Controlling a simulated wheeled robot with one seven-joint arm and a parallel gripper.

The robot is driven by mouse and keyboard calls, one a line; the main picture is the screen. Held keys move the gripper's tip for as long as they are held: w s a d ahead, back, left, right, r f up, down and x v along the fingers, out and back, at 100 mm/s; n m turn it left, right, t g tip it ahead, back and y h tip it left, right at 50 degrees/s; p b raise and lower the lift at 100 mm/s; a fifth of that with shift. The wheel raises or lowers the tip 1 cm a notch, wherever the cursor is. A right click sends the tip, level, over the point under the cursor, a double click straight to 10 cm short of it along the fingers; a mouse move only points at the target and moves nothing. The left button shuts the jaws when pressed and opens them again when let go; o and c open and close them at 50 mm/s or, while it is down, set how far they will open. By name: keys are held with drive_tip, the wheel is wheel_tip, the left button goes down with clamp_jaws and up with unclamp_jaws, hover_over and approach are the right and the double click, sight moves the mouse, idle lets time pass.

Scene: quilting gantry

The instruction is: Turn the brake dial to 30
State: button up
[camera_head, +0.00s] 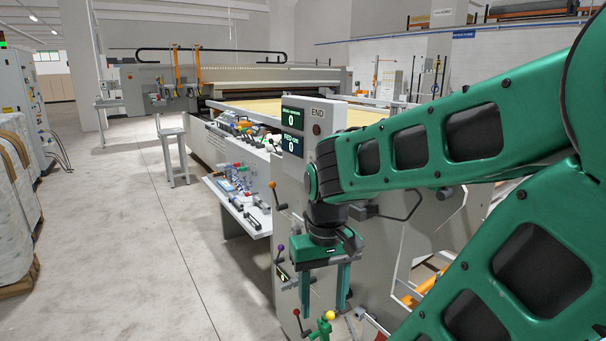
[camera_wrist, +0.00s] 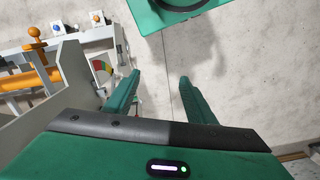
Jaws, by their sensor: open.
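My gripper (camera_head: 325,302) is open and empty, pointing down beside the grey control panel (camera_head: 291,215) in the head view. Its two green fingers also show apart in the wrist view (camera_wrist: 157,88), with bare floor between them. A small gauge with red, yellow and green sectors (camera_wrist: 103,67) is left of the fingers in the wrist view. I cannot tell whether it belongs to the brake dial. No dial marked as the brake is readable. A small dark readout (camera_head: 283,275) sits low on the panel, left of my gripper, partly covered by a lever.
Levers with orange (camera_head: 272,184), purple (camera_head: 280,247) and red (camera_head: 296,312) knobs stick out of the panel. A yellow-and-green knob (camera_head: 326,324) is below my gripper. A shelf of tools (camera_head: 236,203) is behind.

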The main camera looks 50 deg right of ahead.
drive_tip(key=w+d+f+n+g+h, duration=0.25)
drive_tip(key=w+d+f, duration=0.2)
drive_tip(key=d, duration=0.25)
drive_tip(key=w+d+f+n+g+h, duration=0.1)
drive_tip(key=w+d+f+n+g, duration=0.15)
drive_tip(key=w+d+f, duration=0.35)
drive_tip(key=w+d+r+g+h, duration=0.1)
drive_tip(key=d+r+h, duration=0.25)
drive_tip(key=d, duration=0.25)
drive_tip(key=w+d+r+n+h, duration=0.2)
drive_tip(key=w+r+n+h, duration=0.3)
drive_tip(key=w+r, duration=0.5)
drive_tip(key=w+a+r+n+t+h, duration=0.2)
drive_tip(key=w+a+r+h, duration=0.5)
drive_tip(key=r, duration=0.4)
drive_tip(key=shift+y, duration=0.6)
drive_tip(key=x, duration=0.6)
drive_tip(key=w+x, duration=0.1)
drive_tip(key=x, duration=0.3)
drive_tip(key=shift+s+d+r, duration=0.1)
drive_tip(key=shift+d, duration=0.1)
